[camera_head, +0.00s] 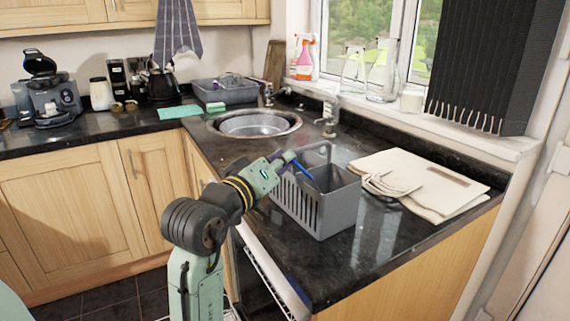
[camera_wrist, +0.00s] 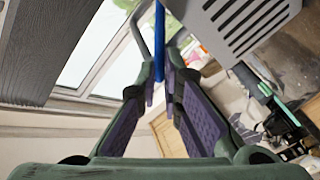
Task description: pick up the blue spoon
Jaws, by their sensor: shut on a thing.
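The blue spoon (camera_head: 304,170) shows as a thin blue strip at my gripper (camera_head: 290,160), above the grey slotted basket (camera_head: 318,212) on the black worktop. In the wrist view the blue spoon (camera_wrist: 159,42) runs between the fingertips of my gripper (camera_wrist: 160,75), which is shut on it. The spoon's far end leaves the top of the wrist view. The basket (camera_wrist: 232,28) shows at the upper right there. In the head view I cannot tell whether the spoon's lower end touches the basket.
A beige cloth bag (camera_head: 425,185) lies right of the basket. The round sink (camera_head: 255,123) and tap (camera_head: 328,116) are behind. A grey dish tub (camera_head: 225,92) stands farther back. Glass flasks (camera_head: 383,75) stand on the windowsill. The worktop's front right is clear.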

